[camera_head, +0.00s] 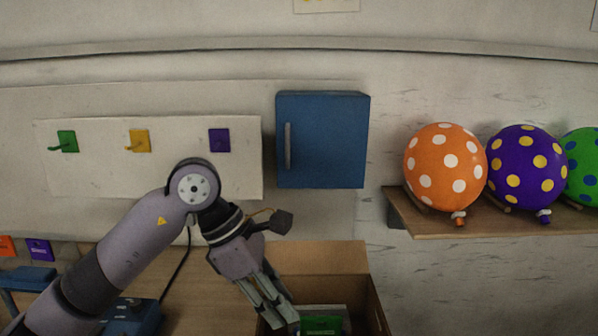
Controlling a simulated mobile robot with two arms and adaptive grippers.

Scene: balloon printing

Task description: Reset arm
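My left arm comes in from the lower left. Its gripper (278,318) points down over the left side of an open cardboard box (315,257). The fingers lie close together in this view, and I cannot tell whether they are open or shut. I see nothing held between them. A green item (321,325) lies in the box to the right of the fingertips, partly cut off by the frame edge. My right gripper is not in view.
A blue wall cabinet (325,140) hangs above the box. Green, yellow and purple hooks (219,140) are on a wall panel left of it. A wooden shelf (440,226) at right holds dotted balloons (445,166). A blue device (130,318) stands on the table.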

